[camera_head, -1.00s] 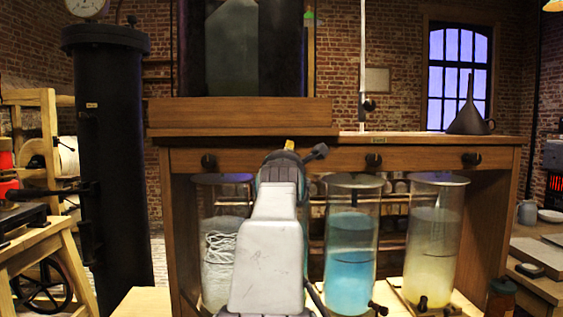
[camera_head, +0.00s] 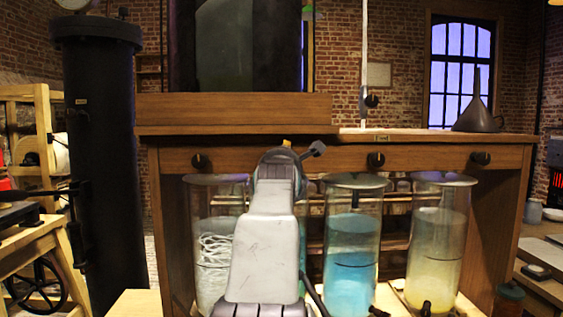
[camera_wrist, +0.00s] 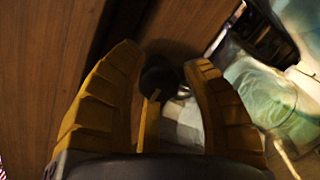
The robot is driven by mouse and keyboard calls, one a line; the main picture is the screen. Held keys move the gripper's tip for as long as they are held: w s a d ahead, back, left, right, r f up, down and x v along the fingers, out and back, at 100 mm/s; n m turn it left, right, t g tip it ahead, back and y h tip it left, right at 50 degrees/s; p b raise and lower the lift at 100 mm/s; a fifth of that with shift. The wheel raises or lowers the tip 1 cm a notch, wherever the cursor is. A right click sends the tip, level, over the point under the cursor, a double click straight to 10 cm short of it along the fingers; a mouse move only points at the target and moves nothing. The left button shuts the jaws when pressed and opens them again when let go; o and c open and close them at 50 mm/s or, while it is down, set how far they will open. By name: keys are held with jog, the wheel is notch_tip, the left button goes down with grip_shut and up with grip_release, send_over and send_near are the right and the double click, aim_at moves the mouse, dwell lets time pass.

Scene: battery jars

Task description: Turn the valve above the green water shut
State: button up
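My gripper (camera_wrist: 163,57) is open in the wrist view, its two yellow fingers on either side of a dark round valve knob (camera_wrist: 158,80) on the wooden front. A thin yellow bar (camera_wrist: 150,122) stands out between the fingers, apparently part of the valve. I cannot tell whether the fingers touch the knob. A pale green jar (camera_wrist: 255,92) shows at the right of the wrist view. In the head view my arm hides this valve and most of the jar; only a green sliver (camera_head: 301,236) shows beside the arm.
Other dark knobs sit on the beam, one left (camera_head: 201,161) and two right (camera_head: 376,159) (camera_head: 480,158). Below them stand a jar with white strands (camera_head: 214,258), a blue-water jar (camera_head: 350,275) and a yellowish one (camera_head: 436,262). A black cylinder (camera_head: 103,170) stands left.

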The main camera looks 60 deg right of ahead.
jog(key=c, duration=0.8)
jog(key=shift+r+m, duration=0.1)
jog(key=shift+m, duration=0.3)
jog(key=m, duration=0.2)
jog(key=shift+m, duration=0.3)
jog(key=shift+m+p, duration=0.4)
jog(key=shift+m, duration=1.5)
jog(key=shift+w+y, duration=0.1)
jog(key=shift+y, duration=0.2)
jog(key=shift+a, duration=0.1)
jog(key=o, duration=1.2)
